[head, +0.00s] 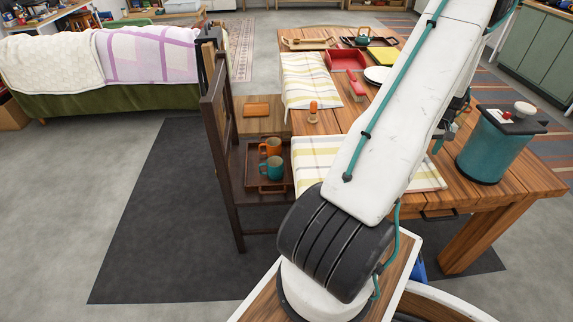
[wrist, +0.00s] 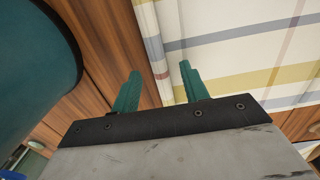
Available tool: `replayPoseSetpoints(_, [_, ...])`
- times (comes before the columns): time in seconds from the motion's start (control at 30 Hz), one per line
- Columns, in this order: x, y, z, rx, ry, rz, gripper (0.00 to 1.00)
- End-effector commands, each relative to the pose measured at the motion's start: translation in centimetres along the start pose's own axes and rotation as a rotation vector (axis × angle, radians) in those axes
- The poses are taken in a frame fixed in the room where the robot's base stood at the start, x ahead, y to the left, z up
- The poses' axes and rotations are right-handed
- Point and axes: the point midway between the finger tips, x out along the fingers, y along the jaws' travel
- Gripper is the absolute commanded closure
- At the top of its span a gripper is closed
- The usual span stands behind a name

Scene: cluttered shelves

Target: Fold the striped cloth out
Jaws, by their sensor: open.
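A white cloth with yellow and grey stripes (head: 315,152) lies on the near part of the wooden table, partly hidden behind my arm. In the wrist view, the striped cloth (wrist: 235,60) fills the right side, with blue, yellow and mauve stripes. My gripper (wrist: 160,75) is open and empty. In the wrist view, the cloth's edge runs between its two teal fingers, the left finger over bare wood and the right over cloth. The height above the cloth is unclear. A second striped cloth (head: 309,80) lies farther back along the table's left edge.
A teal canister (head: 494,145) stands on the table at right, close to my gripper in the wrist view (wrist: 35,50). A wooden chair (head: 222,150) and a tray with two mugs (head: 271,168) are left. A red tray (head: 346,60) stands farther back.

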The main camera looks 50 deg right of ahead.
Motion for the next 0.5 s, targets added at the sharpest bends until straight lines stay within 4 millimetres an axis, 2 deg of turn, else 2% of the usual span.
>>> replayPoseSetpoints(0.17, [-0.7, 0.0, -0.1, 0.0, 0.001, 0.001, 0.55])
replayPoseSetpoints(0.5, [-4.2, 0.0, 0.0, 0.0, 0.001, 0.001, 0.55])
